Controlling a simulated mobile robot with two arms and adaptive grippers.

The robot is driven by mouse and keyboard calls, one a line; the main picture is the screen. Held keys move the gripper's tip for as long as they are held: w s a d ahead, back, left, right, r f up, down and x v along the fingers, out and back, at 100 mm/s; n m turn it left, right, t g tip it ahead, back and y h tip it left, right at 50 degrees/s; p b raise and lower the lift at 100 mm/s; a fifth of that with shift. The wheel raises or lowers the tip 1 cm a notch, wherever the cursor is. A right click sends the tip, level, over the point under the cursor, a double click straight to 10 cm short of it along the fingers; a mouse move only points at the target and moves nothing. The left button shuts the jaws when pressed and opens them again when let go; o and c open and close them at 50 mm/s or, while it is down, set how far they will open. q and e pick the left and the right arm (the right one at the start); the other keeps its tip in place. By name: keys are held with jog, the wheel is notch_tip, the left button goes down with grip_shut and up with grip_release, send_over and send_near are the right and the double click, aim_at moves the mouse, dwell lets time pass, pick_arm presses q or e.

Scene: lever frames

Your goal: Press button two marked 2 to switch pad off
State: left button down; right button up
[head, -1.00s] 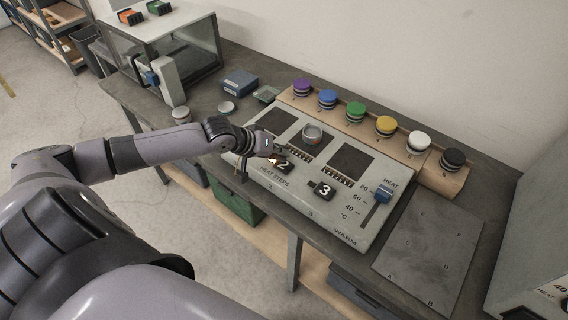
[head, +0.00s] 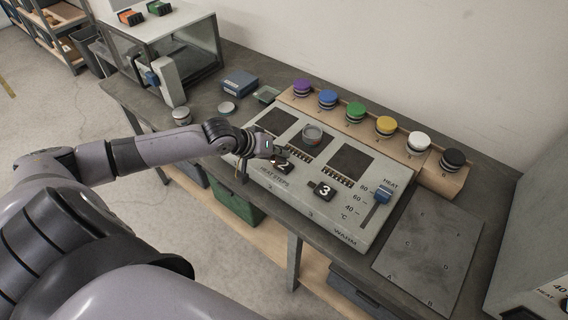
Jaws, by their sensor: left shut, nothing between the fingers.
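The grey heat panel (head: 332,223) lies on the bench and has three dark square pads in a row. Button two (head: 282,164) is a dark block marked 2 in front of the middle pad. My left gripper (head: 272,156) is shut and empty, its tip right at the upper left of button two. I cannot tell whether it touches the button. Button three (head: 321,190) is clear to the right. The first button is hidden behind my gripper. My right gripper is not in view.
A wooden rack (head: 446,180) with several coloured-topped jars stands behind the panel. A grey plate (head: 428,250) lies further right. A glass-sided cabinet (head: 190,55) stands at the back left, near a blue box (head: 240,82).

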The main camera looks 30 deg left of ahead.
pick_arm(q)
jog(key=shift+f, duration=0.25)
jog(key=shift+f, duration=0.3)
dwell(0.4)
jog(key=shift+r, duration=0.1)
jog(key=shift+r+p, duration=0.6)
jog(key=shift+p, duration=0.5)
notch_tip(320, 180, up, 6)
jog(key=p, duration=0.6)
